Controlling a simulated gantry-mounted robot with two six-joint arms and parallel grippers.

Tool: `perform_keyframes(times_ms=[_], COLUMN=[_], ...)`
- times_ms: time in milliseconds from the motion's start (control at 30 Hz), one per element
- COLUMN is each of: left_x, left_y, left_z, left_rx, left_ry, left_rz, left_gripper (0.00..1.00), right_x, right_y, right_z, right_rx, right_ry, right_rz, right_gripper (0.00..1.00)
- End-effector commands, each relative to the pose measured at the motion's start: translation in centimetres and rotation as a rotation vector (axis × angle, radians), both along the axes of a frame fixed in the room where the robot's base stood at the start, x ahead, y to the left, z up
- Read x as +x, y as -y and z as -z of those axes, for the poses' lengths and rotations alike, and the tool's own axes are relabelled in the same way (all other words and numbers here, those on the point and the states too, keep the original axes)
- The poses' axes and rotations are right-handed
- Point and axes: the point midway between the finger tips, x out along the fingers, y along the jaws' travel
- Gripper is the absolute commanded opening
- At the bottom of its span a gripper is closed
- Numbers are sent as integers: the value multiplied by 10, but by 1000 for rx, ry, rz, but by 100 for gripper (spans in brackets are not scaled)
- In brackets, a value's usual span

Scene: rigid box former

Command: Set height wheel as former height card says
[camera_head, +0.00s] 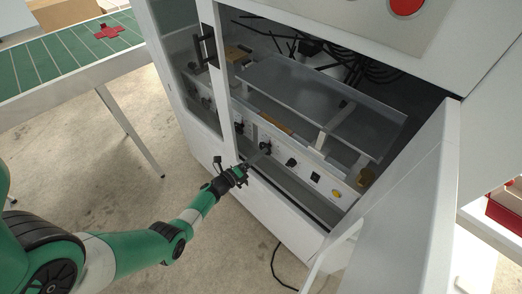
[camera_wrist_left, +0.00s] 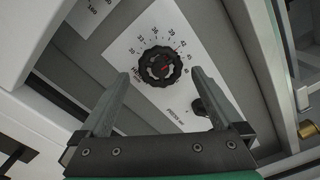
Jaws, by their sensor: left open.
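The black knurled height wheel (camera_wrist_left: 160,66) sits on a white plate with a printed number scale around it, seen in the left wrist view. A small red mark shows on the wheel, towards its upper right. In the head view a dark knob (camera_head: 266,147) stands on the machine's inner panel, just beyond my left gripper (camera_head: 245,168). In the left wrist view my left gripper (camera_wrist_left: 160,76) is open, its fingers to either side of the wheel's lower part in the picture. Whether they touch it, I cannot tell. I cannot make out a height card. My right gripper is out of view.
A smaller black knob (camera_wrist_left: 199,107) is beside the right finger. The machine's open door (camera_head: 415,205) stands at the right, and its frame post (camera_head: 222,75) rises left of the opening.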

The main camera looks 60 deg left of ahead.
Motion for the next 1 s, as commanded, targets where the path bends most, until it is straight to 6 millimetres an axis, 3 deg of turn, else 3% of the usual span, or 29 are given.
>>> perform_keyframes(times_ms=[33, 200, 400, 1000], left_x=[-13, -52, -80, -84], left_y=[4, 18, 29, 32], left_z=[-5, -5, -2, -1], left_rx=[-3, -4, -1, 0], left_ry=[-2, -2, 0, 0], left_rz=[-3, -4, -3, 0], left_gripper=[100, 100, 100, 100], right_x=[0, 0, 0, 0], right_y=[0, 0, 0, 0], right_z=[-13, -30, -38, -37], right_rx=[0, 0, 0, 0], right_ry=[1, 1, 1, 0], right_rz=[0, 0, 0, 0], right_gripper=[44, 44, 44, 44])
